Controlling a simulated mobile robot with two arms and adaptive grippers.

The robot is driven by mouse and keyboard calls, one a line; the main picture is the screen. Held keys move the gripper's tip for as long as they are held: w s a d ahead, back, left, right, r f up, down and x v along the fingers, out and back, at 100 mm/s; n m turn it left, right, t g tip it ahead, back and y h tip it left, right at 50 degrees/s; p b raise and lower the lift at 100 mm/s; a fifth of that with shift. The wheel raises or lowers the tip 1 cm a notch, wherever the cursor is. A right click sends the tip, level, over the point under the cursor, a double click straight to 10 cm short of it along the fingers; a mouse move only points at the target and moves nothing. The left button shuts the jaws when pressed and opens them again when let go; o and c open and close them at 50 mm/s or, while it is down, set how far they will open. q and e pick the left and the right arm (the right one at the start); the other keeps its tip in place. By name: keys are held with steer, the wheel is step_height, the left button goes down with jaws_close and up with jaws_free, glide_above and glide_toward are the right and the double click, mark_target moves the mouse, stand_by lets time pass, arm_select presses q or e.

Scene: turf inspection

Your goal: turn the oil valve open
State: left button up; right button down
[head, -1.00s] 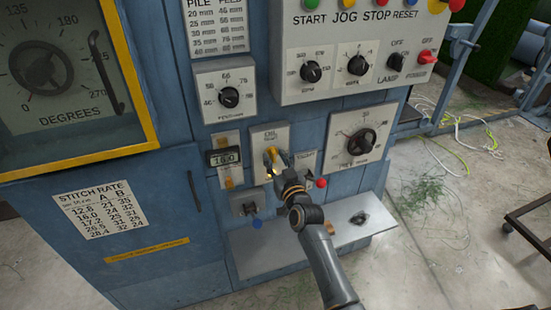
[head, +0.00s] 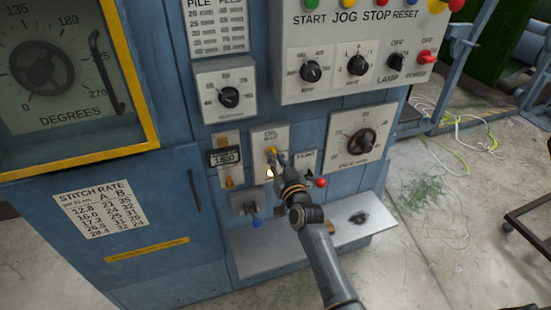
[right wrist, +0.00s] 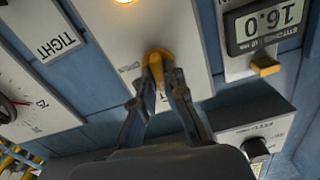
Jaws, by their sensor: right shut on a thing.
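The oil valve is a small yellow lever (head: 271,150) on a pale plate (head: 284,133) marked OIL, on the blue machine front. In the right wrist view, the yellow lever (right wrist: 156,58) sits between my fingertips. My right gripper (head: 276,159) is shut on this lever, and it also shows in the right wrist view (right wrist: 160,82). The fingers hide part of the lever, so its exact angle is hard to tell. A small lamp (head: 270,172) glows just below it on the plate. My left gripper is not in view.
A digital display (head: 226,157) sits left of the valve plate, and a pile dial (head: 361,141) to its right. A grey shelf (head: 290,246) juts out below my arm.

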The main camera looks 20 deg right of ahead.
steer(key=m, duration=0.4)
steer(key=shift+d, duration=0.1)
steer(key=shift+d+f+m, duration=0.1)
steer(key=shift+m, duration=3.1)
steer(key=shift+f+m, duration=0.1)
steer(key=shift+m, duration=3.1)
steer(key=c, duration=1.4)
jaws_free()
